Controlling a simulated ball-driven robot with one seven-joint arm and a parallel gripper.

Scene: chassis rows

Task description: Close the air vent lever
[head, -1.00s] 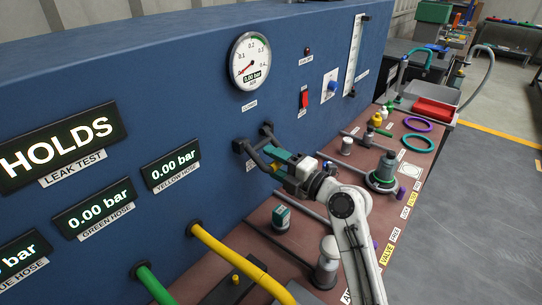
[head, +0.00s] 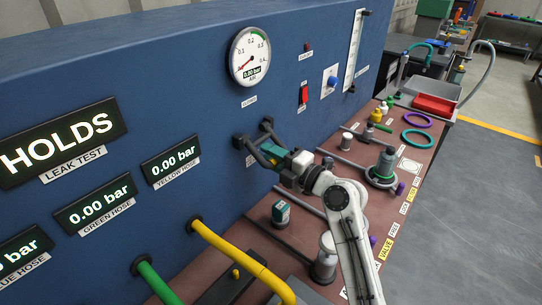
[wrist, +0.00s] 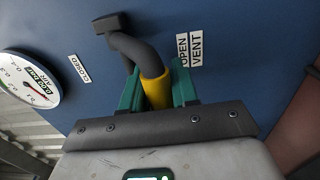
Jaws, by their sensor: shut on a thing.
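The air vent lever (head: 251,151) is a dark grey bent bar standing out from the blue panel below the round gauge. In the wrist view its grey arm (wrist: 146,57) runs to a yellow grip (wrist: 157,93). My gripper (wrist: 156,92) is shut on that yellow grip, with a green finger on each side. In the head view my gripper (head: 269,153) is close to the panel and hides part of the lever. An OPEN VENT label (wrist: 189,50) is right beside the fingers. A CLOSED label (wrist: 79,69) is farther left, towards the gauge.
The round gauge (head: 250,56) reads 0.00 bar. A red switch (head: 303,95) and a blue knob (head: 331,82) are on the panel to the right. The bench below holds a green-capped pot (head: 281,212) and a grey-green fitting (head: 385,165). Yellow (head: 235,250) and green hoses come out at lower left.

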